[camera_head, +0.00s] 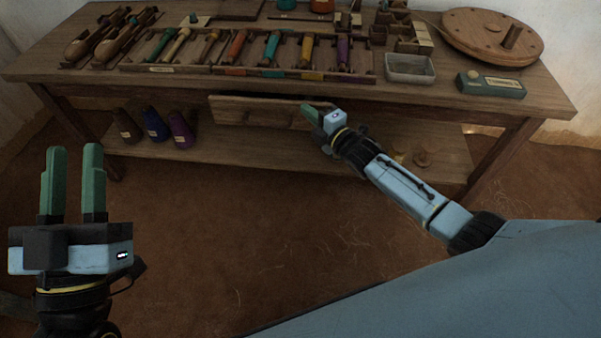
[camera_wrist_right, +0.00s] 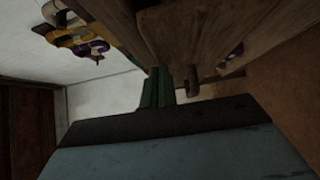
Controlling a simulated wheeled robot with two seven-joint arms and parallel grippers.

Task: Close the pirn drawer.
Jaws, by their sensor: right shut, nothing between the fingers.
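The pirn drawer (camera_head: 262,112) is a wooden drawer front under the near edge of the table, left of my right gripper. How far it stands out is hard to tell. My right gripper (camera_head: 312,111) is shut and empty, its green fingers at the right end of the drawer front. In the right wrist view its fingers (camera_wrist_right: 157,87) are together beside a wooden panel with a small wooden knob (camera_wrist_right: 191,88); whether they touch the wood I cannot tell. My left gripper (camera_head: 70,180) is open and empty, upright over the floor at the left, well away from the table.
The table (camera_head: 520,110) holds a rack of coloured pirns (camera_head: 250,72), a grey tray (camera_head: 410,68), a green box (camera_head: 491,85) and a round wooden disc (camera_head: 492,36). Several dark cones (camera_head: 154,125) stand on the lower shelf (camera_head: 245,150). The floor in front is clear.

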